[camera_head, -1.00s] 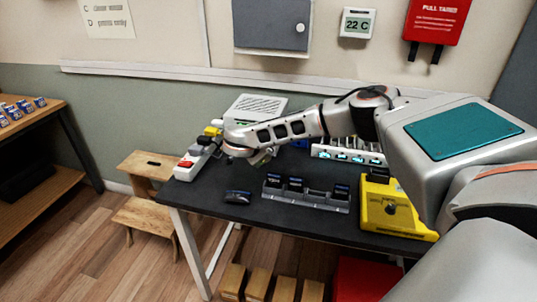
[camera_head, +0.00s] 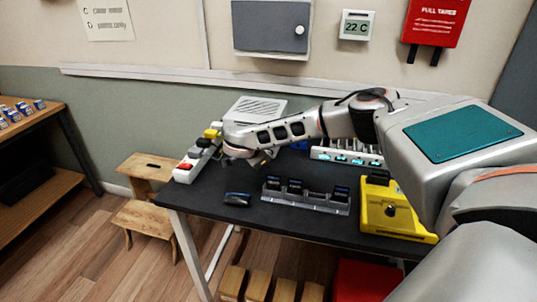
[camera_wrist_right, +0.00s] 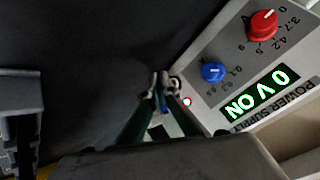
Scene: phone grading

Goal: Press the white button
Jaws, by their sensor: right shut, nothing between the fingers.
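A grey power supply (camera_wrist_right: 225,72) fills the upper right of the right wrist view. It has a red knob (camera_wrist_right: 263,24), a blue knob (camera_wrist_right: 213,72) and a green display reading "0 V ON". A small round white button with a red rim (camera_wrist_right: 187,101) sits on its panel. My right gripper (camera_wrist_right: 167,84) is shut and empty, its tips just beside that button; whether they touch the panel I cannot tell. In the head view my right gripper (camera_head: 262,157) is over the back left of the dark table, in front of a vented light box (camera_head: 258,108). My left gripper is out of view.
A white strip with red, grey and yellow buttons (camera_head: 184,176) lies at the table's left edge. A dark small device (camera_head: 238,199), a slotted grey rack (camera_head: 306,199) and a yellow box (camera_head: 398,224) stand nearer the front. The dark table (camera_head: 215,185) is bare between them.

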